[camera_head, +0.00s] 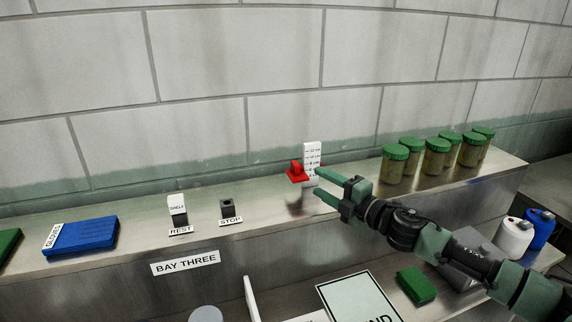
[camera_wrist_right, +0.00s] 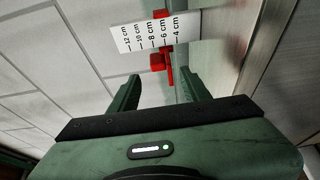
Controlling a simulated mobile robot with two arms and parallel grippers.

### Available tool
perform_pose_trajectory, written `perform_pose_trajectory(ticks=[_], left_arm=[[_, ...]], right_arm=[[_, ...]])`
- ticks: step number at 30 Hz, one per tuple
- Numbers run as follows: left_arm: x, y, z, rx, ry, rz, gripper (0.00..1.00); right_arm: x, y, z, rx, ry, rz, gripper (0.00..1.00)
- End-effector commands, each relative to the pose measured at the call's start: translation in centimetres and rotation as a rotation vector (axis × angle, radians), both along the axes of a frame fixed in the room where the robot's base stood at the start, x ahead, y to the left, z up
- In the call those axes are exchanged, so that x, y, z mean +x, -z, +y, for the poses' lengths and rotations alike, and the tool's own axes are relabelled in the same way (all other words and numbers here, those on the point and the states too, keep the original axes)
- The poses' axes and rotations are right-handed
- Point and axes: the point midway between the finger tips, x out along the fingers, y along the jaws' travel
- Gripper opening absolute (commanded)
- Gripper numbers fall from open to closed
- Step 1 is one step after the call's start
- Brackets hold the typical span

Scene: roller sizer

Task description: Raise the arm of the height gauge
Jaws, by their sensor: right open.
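The height gauge (camera_head: 312,158) stands on the metal shelf near the wall, an upright white scale with cm marks. In the right wrist view the red arm (camera_wrist_right: 158,62) lies ahead of the gap between the fingers (camera_wrist_right: 163,88), and the scale (camera_wrist_right: 150,32) is beyond. I see no contact. My left gripper is not in view.
Several green-lidded jars (camera_head: 436,157) stand on the shelf at the right. The shelf between the STOP block and gauge is clear.

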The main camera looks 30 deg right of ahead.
Motion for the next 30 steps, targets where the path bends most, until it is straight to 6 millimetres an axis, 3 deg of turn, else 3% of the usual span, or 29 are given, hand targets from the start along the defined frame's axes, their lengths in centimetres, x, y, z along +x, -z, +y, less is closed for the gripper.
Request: perform_pose_trajectory(ticks=[12,22,30], left_arm=[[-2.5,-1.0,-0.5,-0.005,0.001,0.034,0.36],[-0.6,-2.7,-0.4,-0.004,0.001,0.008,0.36],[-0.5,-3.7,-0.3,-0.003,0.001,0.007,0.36]], right_arm=[[3.7,-0.3,0.5,0.003,0.005,-0.003,0.47],[7.6,-0.3,1.1,0.007,0.004,-0.003,0.47],[10.6,-0.1,1.6,0.005,0.003,-0.001,0.47]])
